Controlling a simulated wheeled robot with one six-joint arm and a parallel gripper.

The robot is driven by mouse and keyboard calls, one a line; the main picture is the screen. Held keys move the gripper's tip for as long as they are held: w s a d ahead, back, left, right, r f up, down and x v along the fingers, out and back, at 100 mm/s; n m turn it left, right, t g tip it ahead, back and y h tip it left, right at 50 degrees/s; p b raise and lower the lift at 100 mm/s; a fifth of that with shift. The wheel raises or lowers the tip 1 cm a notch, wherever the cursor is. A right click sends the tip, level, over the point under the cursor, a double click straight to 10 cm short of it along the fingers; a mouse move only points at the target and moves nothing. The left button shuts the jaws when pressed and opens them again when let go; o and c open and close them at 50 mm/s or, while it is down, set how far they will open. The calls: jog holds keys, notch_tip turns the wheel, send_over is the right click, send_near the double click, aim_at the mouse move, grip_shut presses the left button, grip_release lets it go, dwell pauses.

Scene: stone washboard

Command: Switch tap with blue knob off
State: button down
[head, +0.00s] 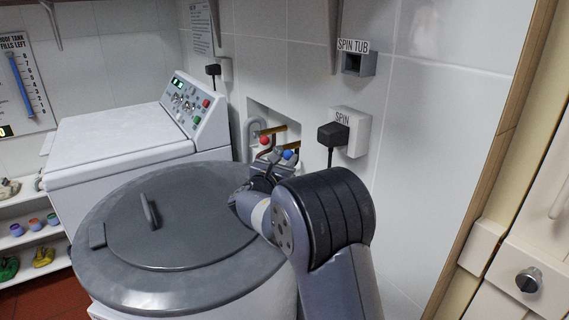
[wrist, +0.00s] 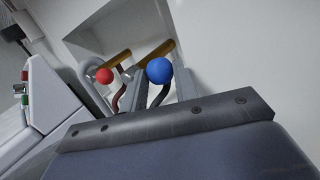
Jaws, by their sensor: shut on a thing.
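The tap with the blue knob (head: 288,154) is at the wall recess behind the grey tub. Its round blue knob (wrist: 159,70) also shows in the wrist view, on a dark curved lever below a brass pipe. My gripper (head: 272,172) is at this tap, low beside the knob, and is shut on the tap's lever. In the wrist view its grey fingers reach up on both sides just below the blue knob; the exact contact is hidden behind the gripper body.
A red-knobbed tap (head: 264,140) is close on the left. The grey-lidded tub (head: 180,225) lies below my arm, with a white washing machine (head: 125,135) to the left. A black plug in the SPIN socket (head: 355,125) is on the right wall.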

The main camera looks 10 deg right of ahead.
jog(key=shift+d+r, duration=0.1)
jog(key=c, duration=1.1)
grip_release()
jog(key=shift+w, duration=0.1)
jog(key=v, duration=1.1)
jog(key=shift+w, duration=0.1)
jog(key=shift+c, duration=0.3)
